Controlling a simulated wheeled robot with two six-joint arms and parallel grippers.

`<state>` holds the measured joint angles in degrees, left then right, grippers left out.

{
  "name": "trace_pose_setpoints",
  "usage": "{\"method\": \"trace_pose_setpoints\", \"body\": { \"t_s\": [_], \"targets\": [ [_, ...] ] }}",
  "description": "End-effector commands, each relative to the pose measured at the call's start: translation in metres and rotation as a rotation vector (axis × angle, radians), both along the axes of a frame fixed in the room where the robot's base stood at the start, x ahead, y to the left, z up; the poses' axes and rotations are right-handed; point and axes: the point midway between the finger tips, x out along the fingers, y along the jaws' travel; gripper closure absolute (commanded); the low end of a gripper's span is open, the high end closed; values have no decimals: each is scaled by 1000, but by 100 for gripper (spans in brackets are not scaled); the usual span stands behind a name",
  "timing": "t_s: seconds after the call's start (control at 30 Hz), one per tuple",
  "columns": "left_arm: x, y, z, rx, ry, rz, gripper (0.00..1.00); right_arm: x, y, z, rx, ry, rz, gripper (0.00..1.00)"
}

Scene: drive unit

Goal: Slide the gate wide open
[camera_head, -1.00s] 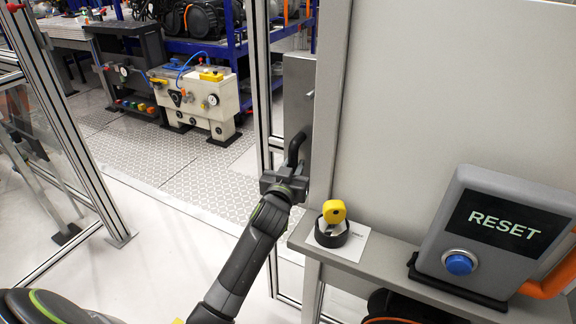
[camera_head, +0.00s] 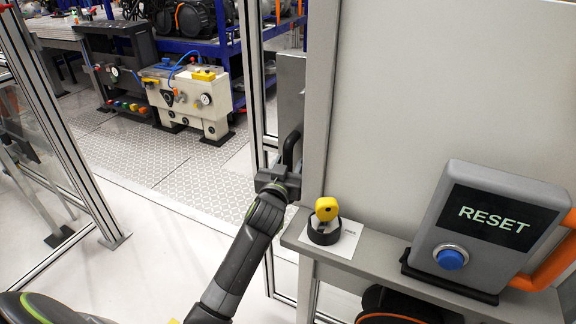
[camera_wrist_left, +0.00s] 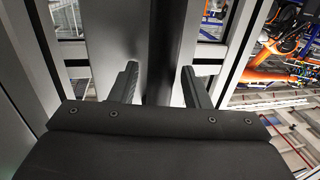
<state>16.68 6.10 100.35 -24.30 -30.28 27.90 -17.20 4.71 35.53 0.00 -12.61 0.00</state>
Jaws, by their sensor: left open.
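The gate's aluminium post (camera_head: 253,85) stands left of the grey fixed panel, with a grey plate (camera_head: 290,95) and a black bar handle (camera_head: 291,148) on it. To its left is a wide clear opening. My left gripper (camera_head: 279,176) is at the lower part of the handle. In the left wrist view, the fingers of the left gripper (camera_wrist_left: 160,85) stand apart, one on each side of the dark upright handle (camera_wrist_left: 164,45). Gaps show between the fingers and the handle. My right gripper is not in view.
A grey panel (camera_head: 420,90) and ledge (camera_head: 375,262) are close on the right. The ledge carries a yellow-topped key (camera_head: 326,209) in a black ring and a RESET box (camera_head: 490,222). A glazed frame (camera_head: 60,130) stands left. A cream machine (camera_head: 188,98) is beyond the opening.

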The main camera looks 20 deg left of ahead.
Motion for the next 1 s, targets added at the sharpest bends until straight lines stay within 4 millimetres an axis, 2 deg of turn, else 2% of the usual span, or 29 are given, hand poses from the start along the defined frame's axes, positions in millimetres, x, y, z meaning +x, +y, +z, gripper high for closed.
{"method": "trace_pose_setpoints", "body": {
  "t_s": [0.3,0.5,0.7,1.0],
  "targets": [
    [1,0,58,2,-9,-2,57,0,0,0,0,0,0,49],
    [1,0,87,3,-5,-1,57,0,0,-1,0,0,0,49],
    [0,-1,97,1,-2,-1,57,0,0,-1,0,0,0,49],
    [0,-1,97,1,-2,-1,57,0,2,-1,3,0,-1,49]
  ]
}}
